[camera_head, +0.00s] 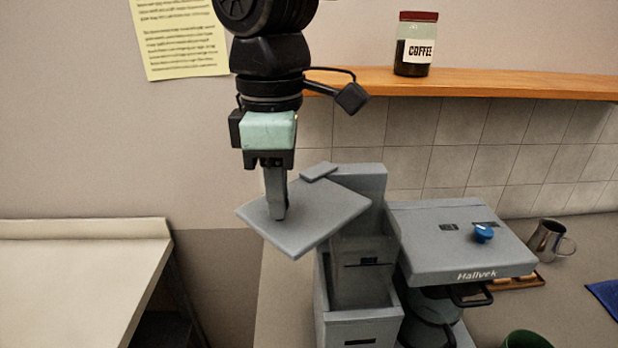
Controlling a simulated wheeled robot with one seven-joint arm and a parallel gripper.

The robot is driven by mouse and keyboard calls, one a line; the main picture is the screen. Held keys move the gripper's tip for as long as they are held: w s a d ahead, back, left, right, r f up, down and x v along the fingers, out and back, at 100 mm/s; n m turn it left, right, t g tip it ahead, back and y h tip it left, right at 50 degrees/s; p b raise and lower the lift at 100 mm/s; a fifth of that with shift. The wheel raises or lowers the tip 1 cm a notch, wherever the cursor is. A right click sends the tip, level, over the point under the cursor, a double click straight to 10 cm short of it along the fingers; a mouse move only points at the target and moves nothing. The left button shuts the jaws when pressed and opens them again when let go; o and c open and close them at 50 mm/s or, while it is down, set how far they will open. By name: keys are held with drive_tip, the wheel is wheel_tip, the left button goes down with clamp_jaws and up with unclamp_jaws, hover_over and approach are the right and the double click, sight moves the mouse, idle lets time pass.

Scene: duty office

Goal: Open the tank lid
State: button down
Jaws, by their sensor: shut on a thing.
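The tank lid (325,213) is a flat grey plate on the left part of the grey coffee machine (450,235). The tank's open-topped front housing shows below the lid. My gripper (278,212) points down and is shut on the lid near its left side. The fingertips' exact hold is partly hidden by the fingers themselves.
A blue knob (482,233) sits on the machine's top, right of the lid. A glass pot (428,318) stands beneath. A metal cup (550,240) and green cup (528,340) are to the right. A shelf (490,83) holds a coffee jar (414,48). A pale table (75,275) is left.

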drive_tip(key=w+a+m+p, duration=0.5)
drive_tip(key=w+a+m, duration=0.1)
drive_tip(key=w+m, duration=0.1)
drive_tip(key=shift+w+a+m, duration=0.35)
drive_tip(key=shift+w+m, duration=0.05)
drive_tip(key=shift+m, duration=0.3)
drive_tip(key=shift+r, duration=0.1)
drive_tip(key=c, duration=1.2)
unclamp_jaws()
wheel_tip(320, 180, up, 17)
drive_tip(key=b, duration=0.2)
drive_tip(key=shift+r, duration=0.15)
